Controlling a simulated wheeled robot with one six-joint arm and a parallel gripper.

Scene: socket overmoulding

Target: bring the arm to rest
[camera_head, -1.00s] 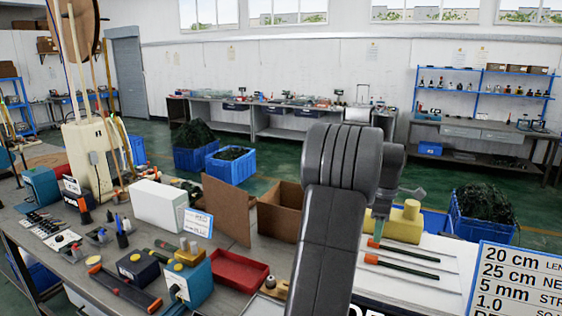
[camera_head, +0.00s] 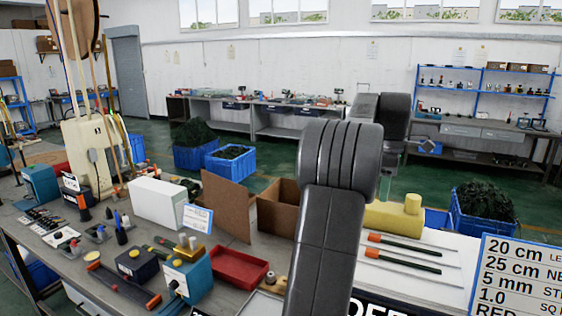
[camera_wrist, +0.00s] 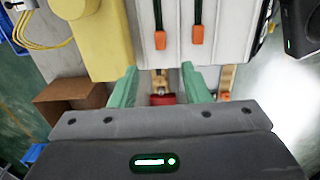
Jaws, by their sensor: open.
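My gripper (camera_wrist: 158,82) shows in the wrist view as two green fingers set apart, with nothing held between them. In the head view my arm rises from the bottom centre, and its end part is raised behind the upper link. Two dark rods with orange ends lie on a white board, the nearer one (camera_head: 400,260) just right of my arm. They also show in the wrist view (camera_wrist: 196,35) beyond my fingertips. A yellow block (camera_head: 393,217) lies behind the rods and is at the upper left of the wrist view (camera_wrist: 97,40).
The bench holds a red tray (camera_head: 238,267), a blue device (camera_head: 190,277), a white box (camera_head: 158,204) and an open cardboard box (camera_head: 280,207). A text sign (camera_head: 515,275) stands at right. Blue crates (camera_head: 230,165) are on the floor behind. The air above the board is clear.

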